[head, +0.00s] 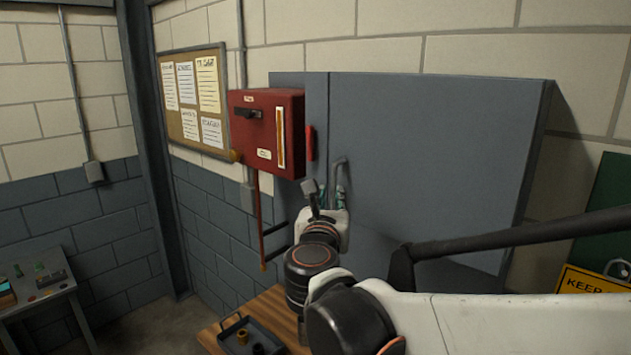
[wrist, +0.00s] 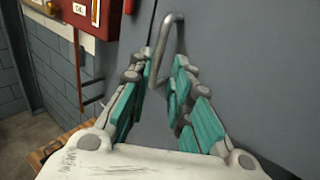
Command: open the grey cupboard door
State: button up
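The grey cupboard (head: 290,82) hangs on the wall in the head view, its broad door (head: 430,150) facing me and looking shut along a vertical seam. A grey bar handle (head: 338,172) is near the door's left edge. It also shows in the wrist view as a bent bar (wrist: 172,22). My gripper (head: 328,198) is at the handle. In the wrist view its teal-padded fingers (wrist: 160,76) are apart, with the lower part of the handle between their tips. Contact with the handle cannot be told. My arm hides the door's lower part in the head view.
A red box (head: 268,130) with a red lever (head: 310,143) sits just left of the door. Below is a wooden surface (head: 215,337) with a dark tray (head: 232,340). A yellow sign (head: 590,282) is at the right. A small table (head: 40,310) stands far left.

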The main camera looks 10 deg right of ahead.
aim_at(334, 185)
jog(key=p+x, duration=0.1)
jog(key=x, duration=0.9)
jog(key=shift+w+f, duration=0.1)
grip_shut()
